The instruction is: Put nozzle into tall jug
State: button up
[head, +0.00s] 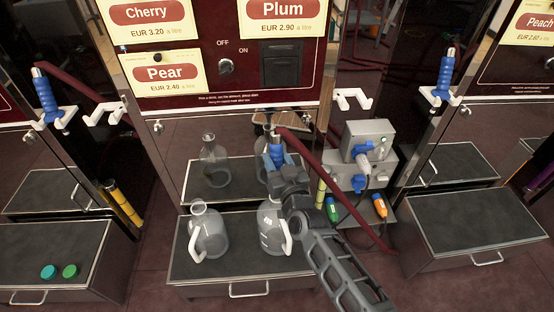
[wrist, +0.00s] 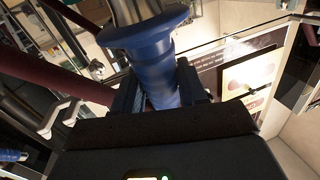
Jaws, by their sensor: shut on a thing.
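My gripper (head: 277,163) is shut on a blue nozzle (head: 275,152) with a silver upper end and a dark red hose. The nozzle stands roughly upright above the right-hand clear jug (head: 270,238). My gripper hides that jug's mouth and the nozzle's lower end, so I cannot tell whether they meet. A second clear jug (head: 208,238) stands to the left, its mouth open and handle to the lower left. I cannot tell for sure which is taller. In the wrist view the blue nozzle (wrist: 160,75) sits between the jaws of my gripper (wrist: 158,95).
Both jugs stand on a dark-topped platform (head: 240,274). A glossy panel behind mirrors them. Blue nozzles hang in holders at left (head: 46,97) and right (head: 444,78). A grey box (head: 368,140) with plugs stands right of my gripper. An empty white holder (head: 352,98) is above it.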

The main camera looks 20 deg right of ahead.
jog(key=shift+f+b, duration=2.5)
jog(key=shift+f, duration=0.3)
jog(key=o, duration=1.2)
jog(key=shift+o, duration=0.2)
jog(key=shift+s, duration=0.1)
jog(key=s+p, duration=0.2)
jog(key=s, duration=0.5)
jog(key=shift+s+a, duration=0.25)
jog(key=shift+s, duration=0.05)
